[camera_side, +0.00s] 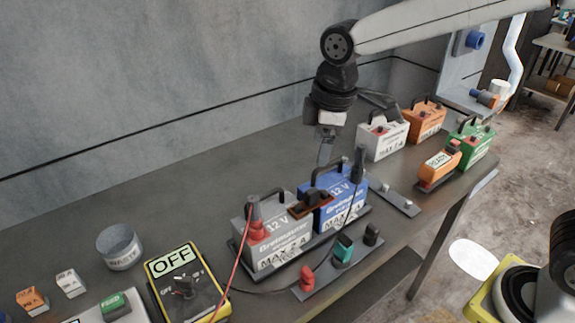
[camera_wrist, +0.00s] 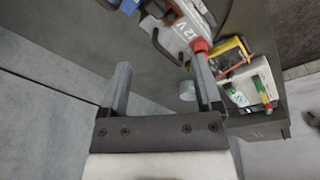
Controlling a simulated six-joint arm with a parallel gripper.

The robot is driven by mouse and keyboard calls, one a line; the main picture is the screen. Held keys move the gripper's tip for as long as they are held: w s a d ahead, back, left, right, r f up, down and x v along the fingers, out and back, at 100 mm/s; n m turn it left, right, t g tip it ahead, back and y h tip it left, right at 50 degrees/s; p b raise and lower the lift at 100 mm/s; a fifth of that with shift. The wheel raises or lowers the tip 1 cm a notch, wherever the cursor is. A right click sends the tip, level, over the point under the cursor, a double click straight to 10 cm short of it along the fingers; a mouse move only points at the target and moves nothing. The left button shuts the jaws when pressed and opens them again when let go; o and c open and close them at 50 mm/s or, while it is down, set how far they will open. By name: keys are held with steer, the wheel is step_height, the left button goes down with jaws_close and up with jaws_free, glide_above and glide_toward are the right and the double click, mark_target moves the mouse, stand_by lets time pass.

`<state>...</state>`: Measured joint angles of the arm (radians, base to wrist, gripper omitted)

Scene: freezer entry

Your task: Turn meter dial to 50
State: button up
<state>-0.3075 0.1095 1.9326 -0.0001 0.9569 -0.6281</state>
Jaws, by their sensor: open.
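The yellow-framed box (camera_side: 187,284) with a large OFF display (camera_side: 171,261) stands at the front left of the bench in the side view. A dark knob (camera_side: 184,284) sits on its black face; I cannot read any dial marks. In the wrist view the yellow box (camera_wrist: 232,56) is small, right of the fingers. My gripper (camera_side: 326,153) hangs pointing down behind the blue battery, well to the right of the box. In the wrist view my gripper (camera_wrist: 161,85) has its two fingers apart with nothing between them. The tips partly overlap the view of the batteries.
A grey battery (camera_side: 272,235) and a blue battery (camera_side: 338,200) stand mid-bench, with a red cable (camera_side: 237,262) running toward the box. White, orange and green batteries stand at the far right. The bench along the wall is clear.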

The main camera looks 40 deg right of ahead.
steer(key=w+a+n+g, duration=0.1)
steer(key=w+a+n, duration=0.3)
steer(key=a+n, duration=0.8)
steer(key=n, duration=0.5)
glide_above(183, 279)
steer(key=shift+g, duration=0.3)
steer(key=shift+f, duration=4.25)
steer(key=shift+f, duration=0.1)
steer(key=shift+f, duration=3.75)
jaws_close()
